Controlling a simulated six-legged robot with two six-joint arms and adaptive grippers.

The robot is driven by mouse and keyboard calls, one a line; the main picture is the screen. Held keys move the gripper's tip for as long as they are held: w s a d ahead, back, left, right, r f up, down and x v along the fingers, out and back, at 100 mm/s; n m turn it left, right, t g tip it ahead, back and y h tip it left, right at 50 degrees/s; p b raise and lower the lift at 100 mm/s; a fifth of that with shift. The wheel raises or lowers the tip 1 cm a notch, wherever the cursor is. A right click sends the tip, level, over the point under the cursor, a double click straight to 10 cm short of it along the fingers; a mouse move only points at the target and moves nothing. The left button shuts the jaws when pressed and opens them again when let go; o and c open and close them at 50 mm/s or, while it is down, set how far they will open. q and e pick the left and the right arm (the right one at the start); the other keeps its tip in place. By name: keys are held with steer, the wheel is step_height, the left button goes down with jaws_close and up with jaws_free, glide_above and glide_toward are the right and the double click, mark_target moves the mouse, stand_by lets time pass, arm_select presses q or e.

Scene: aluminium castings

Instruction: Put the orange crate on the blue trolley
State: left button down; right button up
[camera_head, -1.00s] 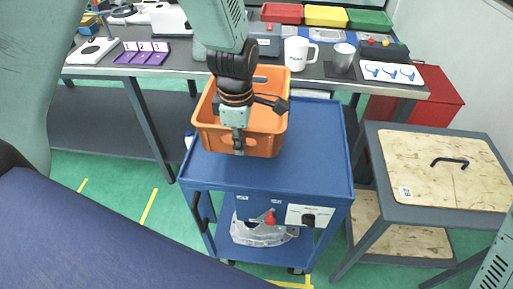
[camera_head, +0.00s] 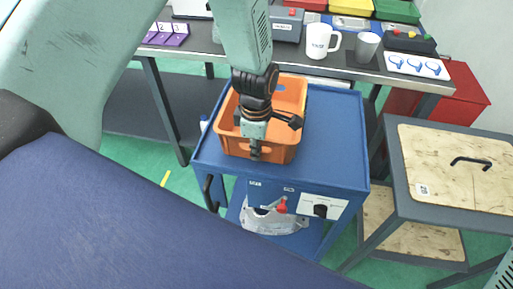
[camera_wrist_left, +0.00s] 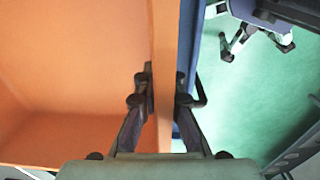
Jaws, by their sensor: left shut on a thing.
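The orange crate (camera_head: 280,154) is at the left part of the blue trolley's top (camera_head: 335,150) in the head view, open side up. Its base looks to be on or very close to that top; I cannot tell whether it touches. My left gripper (camera_head: 254,150) is shut on the crate's near wall from above. In the left wrist view the fingers (camera_wrist_left: 160,95) stand on either side of the orange wall (camera_wrist_left: 164,50), with the crate's inside (camera_wrist_left: 70,60) to the left. The crate looks empty where I can see in. My right gripper is out of view.
A grey workbench behind holds a white mug (camera_head: 322,41), a grey cup (camera_head: 367,47) and coloured bins. A wood-topped table (camera_head: 450,165) stands to the right, with a red box (camera_head: 455,95) behind it. The trolley top is clear right of the crate.

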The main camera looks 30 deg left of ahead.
arm_select(q)
steer(key=c, duration=1.7)
jaws_free()
steer(key=shift+s, duration=0.15)
steer(key=shift+c, duration=0.2)
steer(key=shift+o, duration=1.4)
step_height(320, 180, up, 12)
steer(key=shift+r+p, duration=0.15)
steer(key=shift+p, duration=0.7)
